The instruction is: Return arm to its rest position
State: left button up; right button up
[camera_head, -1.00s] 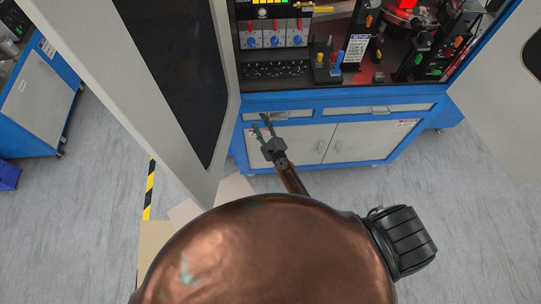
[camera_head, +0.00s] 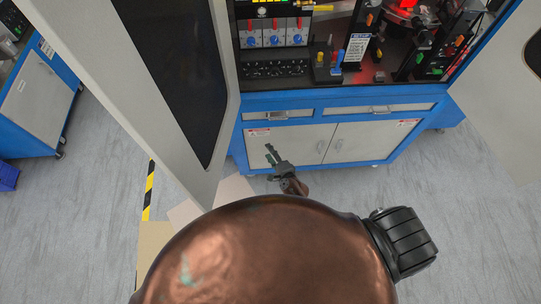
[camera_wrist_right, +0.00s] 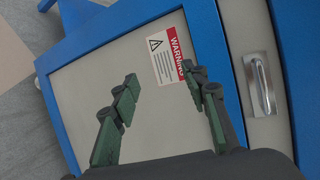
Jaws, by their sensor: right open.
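My right gripper (camera_head: 271,153) is in front of the blue and white cabinet (camera_head: 284,97), near its left door, in the head view. In the right wrist view, its two green fingers (camera_wrist_right: 166,95) are spread apart with nothing between them. A white cabinet door with a red and white warning label (camera_wrist_right: 170,55) lies beyond the fingers. My left gripper is not in view.
The cabinet's worktop holds switches (camera_head: 275,39) and a stand of colored pieces (camera_head: 328,66). A large white panel with a dark window (camera_head: 180,70) stands close on the left. Grey floor (camera_head: 440,190) is clear on the right.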

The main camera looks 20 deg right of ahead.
jog(key=shift+s+f, duration=0.35)
jog(key=shift+f, duration=0.15)
jog(key=s+d+f+n+g+b, duration=0.1)
jog(key=s+d+f+n+g, duration=0.15)
jog(key=s+f, duration=0.45)
jog(key=s+d+f+n+g, duration=0.1)
jog(key=s+f+n+g, duration=0.1)
jog(key=s+f+n, duration=0.4)
jog(key=s+d+f+n+g+b, duration=0.1)
jog(key=s+d+f+g, duration=0.1)
jog(key=s+f, duration=0.7)
jog(key=s+d+f+n+g, duration=0.2)
jog(key=s+f+n, duration=0.1)
jog(key=s, duration=0.7)
jog(key=s+d+f+n+g+h, duration=0.1)
jog(key=s+f+n, duration=0.3)
jog(key=s, duration=0.6)
jog(key=s+d+f+n+g+h+b, duration=0.1)
jog(key=s+d+f+n+g, duration=0.2)
jog(key=s, duration=0.7)
jog(key=shift+s+d+f, duration=0.3)
jog(key=shift+d+f, duration=0.3)
jog(key=shift+f, duration=0.15)
jog(key=shift+g, duration=0.25)
